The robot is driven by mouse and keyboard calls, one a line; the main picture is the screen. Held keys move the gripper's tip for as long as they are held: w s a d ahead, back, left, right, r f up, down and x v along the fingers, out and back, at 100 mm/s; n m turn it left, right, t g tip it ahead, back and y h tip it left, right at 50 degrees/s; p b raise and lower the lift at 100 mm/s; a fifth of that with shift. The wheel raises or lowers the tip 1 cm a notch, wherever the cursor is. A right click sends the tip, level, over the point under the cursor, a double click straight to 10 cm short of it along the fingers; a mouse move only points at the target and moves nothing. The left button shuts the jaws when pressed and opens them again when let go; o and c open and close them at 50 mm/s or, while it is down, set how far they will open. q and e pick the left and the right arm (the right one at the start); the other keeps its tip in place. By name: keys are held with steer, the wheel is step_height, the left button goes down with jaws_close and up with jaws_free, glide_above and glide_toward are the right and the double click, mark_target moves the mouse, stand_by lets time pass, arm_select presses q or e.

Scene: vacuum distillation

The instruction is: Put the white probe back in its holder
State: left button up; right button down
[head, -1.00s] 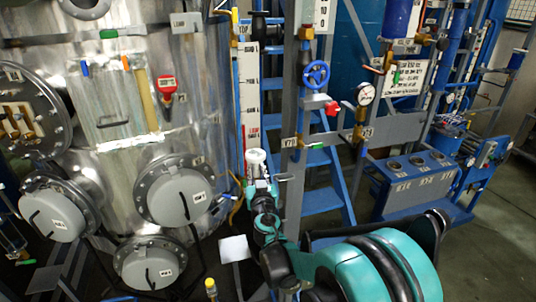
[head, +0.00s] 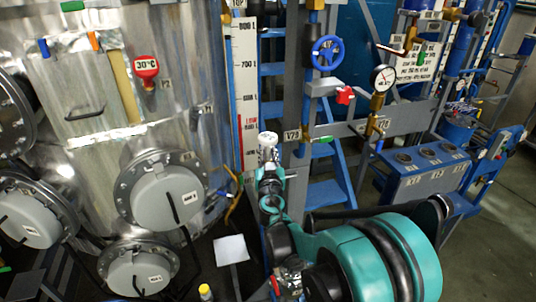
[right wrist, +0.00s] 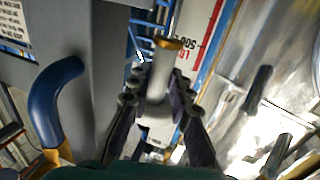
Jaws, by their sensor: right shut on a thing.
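My right gripper (head: 269,165) is shut on the white probe (head: 267,139), which stands up out of the fingertips in the head view. In the right wrist view, the two dark fingers (right wrist: 156,88) close around the white probe's body (right wrist: 158,80). A gold ring and a thin metal rod extend from its far end there. The gripper is in front of the white level scale's lower end, left of the grey post. I cannot make out the probe's holder. My left gripper is not in view.
A metal tank (head: 75,150) with round grey hatches fills the left. The white level scale (head: 245,75), blue handwheel valve (head: 327,53), pressure gauge (head: 382,78) and blue ladder (head: 329,200) stand close by. Open floor is at far right.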

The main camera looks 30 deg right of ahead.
steer(key=shift+f+b, duration=2.5)
steer(key=shift+f, duration=0.45)
steer(key=shift+f+b, duration=4.35)
steer(key=shift+f, duration=0.45)
steer(key=c, duration=1.3)
jaws_free()
steer(key=v, duration=1.2)
